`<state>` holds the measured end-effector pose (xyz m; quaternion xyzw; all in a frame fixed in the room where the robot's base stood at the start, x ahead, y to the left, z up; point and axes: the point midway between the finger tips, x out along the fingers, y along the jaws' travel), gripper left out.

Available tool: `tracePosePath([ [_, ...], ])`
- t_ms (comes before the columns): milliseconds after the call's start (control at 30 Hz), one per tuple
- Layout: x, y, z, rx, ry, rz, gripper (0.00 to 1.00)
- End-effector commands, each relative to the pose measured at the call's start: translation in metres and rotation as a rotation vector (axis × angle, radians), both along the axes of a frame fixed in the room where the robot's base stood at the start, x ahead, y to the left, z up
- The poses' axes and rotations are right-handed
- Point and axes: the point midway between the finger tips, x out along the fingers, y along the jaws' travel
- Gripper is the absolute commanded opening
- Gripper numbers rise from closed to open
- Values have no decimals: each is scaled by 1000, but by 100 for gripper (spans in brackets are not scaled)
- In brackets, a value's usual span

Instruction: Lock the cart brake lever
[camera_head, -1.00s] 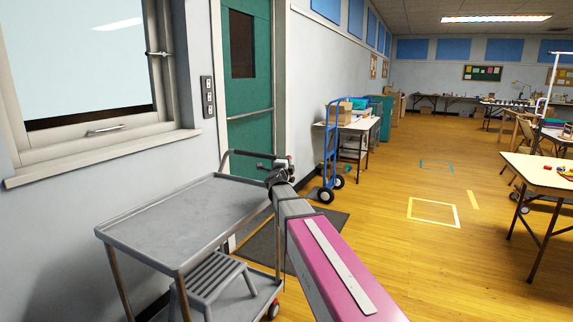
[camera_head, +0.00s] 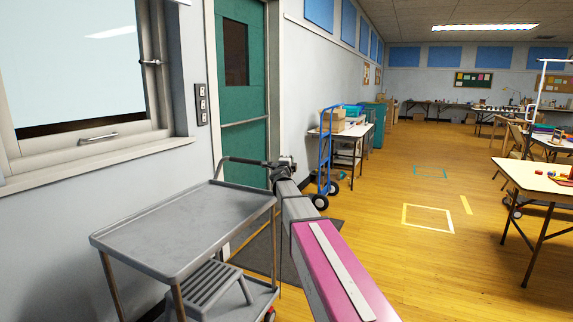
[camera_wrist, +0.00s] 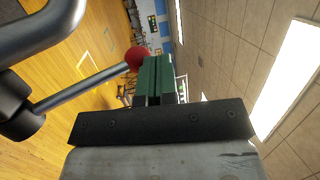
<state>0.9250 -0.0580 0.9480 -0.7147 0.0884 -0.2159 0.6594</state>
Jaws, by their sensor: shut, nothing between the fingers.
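The grey metal cart (camera_head: 190,225) stands along the left wall in the head view. Its push handle (camera_head: 238,160) is at the far end, where the tip of my arm is. In the wrist view the brake lever (camera_wrist: 85,85) is a thin rod with a red ball knob (camera_wrist: 137,58). It rises from a black pivot (camera_wrist: 14,105) beside the curved handle tube. My gripper (camera_wrist: 157,62) has green fingers, shut and empty. The knob is just left of the fingertips; I cannot tell whether they touch. In the head view my arm hides the lever.
A step stool (camera_head: 212,287) sits on the cart's lower shelf. A green door (camera_head: 243,100) and a dark floor mat (camera_head: 262,248) are beyond the cart. A blue hand truck (camera_head: 324,160) stands near a table.

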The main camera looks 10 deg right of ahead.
Motion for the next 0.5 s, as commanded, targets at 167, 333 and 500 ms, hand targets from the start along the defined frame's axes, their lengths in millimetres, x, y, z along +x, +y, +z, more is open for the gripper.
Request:
tracePosePath([
  [167, 9, -6, -3, -1, 0, 0, 0],
  [333, 13, -9, -5, 0, 1, 0, 0],
  [500, 17, -12, -6, 17, 22, 1, 0],
])
